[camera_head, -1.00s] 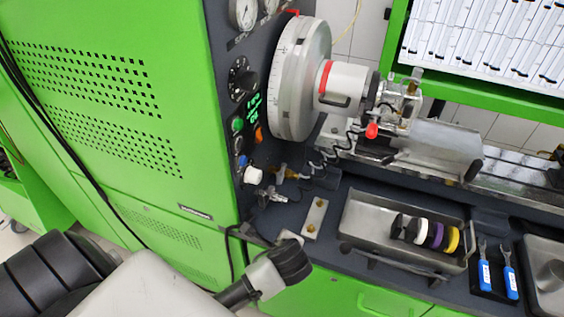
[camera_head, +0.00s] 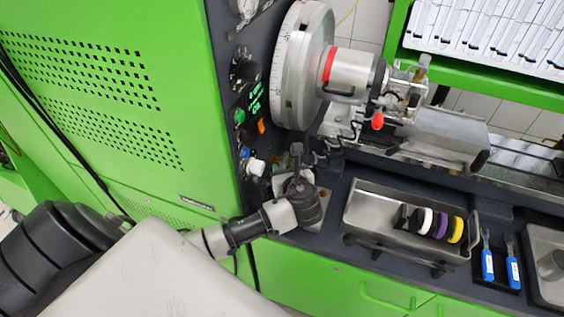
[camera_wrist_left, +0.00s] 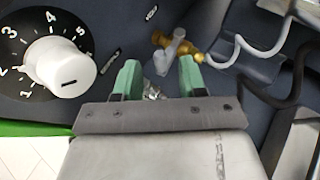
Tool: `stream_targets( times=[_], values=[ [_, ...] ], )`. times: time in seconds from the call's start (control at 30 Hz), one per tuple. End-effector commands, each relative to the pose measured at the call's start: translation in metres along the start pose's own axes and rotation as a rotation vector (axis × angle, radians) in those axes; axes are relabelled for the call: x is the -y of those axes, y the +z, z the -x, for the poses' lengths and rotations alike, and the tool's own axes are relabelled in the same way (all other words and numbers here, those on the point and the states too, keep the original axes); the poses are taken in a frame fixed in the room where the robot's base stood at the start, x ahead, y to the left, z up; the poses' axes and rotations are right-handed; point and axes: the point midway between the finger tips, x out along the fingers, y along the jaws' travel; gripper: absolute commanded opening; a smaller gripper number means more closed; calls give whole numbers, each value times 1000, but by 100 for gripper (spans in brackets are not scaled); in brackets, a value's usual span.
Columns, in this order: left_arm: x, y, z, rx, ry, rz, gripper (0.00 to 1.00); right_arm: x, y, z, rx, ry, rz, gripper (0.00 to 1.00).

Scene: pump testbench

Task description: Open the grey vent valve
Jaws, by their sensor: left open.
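The grey vent valve (camera_wrist_left: 175,48) shows in the left wrist view as a small grey lever handle on a brass fitting (camera_wrist_left: 193,52). It lies just beyond the fingertips, nearer the right finger. My left gripper (camera_wrist_left: 160,68) is open, with two green fingers and no object held. In the head view my left gripper (camera_head: 296,158) is at the panel's lower part, right of the white knob, and hides the valve. Whether a finger touches the handle I cannot tell. My right gripper is in neither view.
A white dial knob (camera_wrist_left: 65,68) stands left of the fingers. Grey cables (camera_wrist_left: 255,50) run close on the right. In the head view, a metal tray (camera_head: 385,215) with coloured rings and blue-handled tools (camera_head: 487,265) lie to the right.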

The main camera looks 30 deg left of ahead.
Motion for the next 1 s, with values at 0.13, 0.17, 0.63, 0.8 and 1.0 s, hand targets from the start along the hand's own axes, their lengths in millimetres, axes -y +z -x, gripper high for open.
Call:
stream_targets(
  times=[0.13, 0.17, 0.63, 0.8, 1.0],
  values=[
    [0, 1, -24, 1, 2, -1, 41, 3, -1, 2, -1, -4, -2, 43],
    [0, 1, -28, 0, 2, 0, 41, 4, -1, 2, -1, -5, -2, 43],
    [0, 0, -41, -1, -1, 2, 40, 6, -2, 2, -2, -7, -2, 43],
    [0, 0, -41, -1, -1, 2, 14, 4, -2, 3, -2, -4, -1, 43],
    [0, 0, -40, -1, -1, 2, 0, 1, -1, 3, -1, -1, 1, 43]
  ],
)
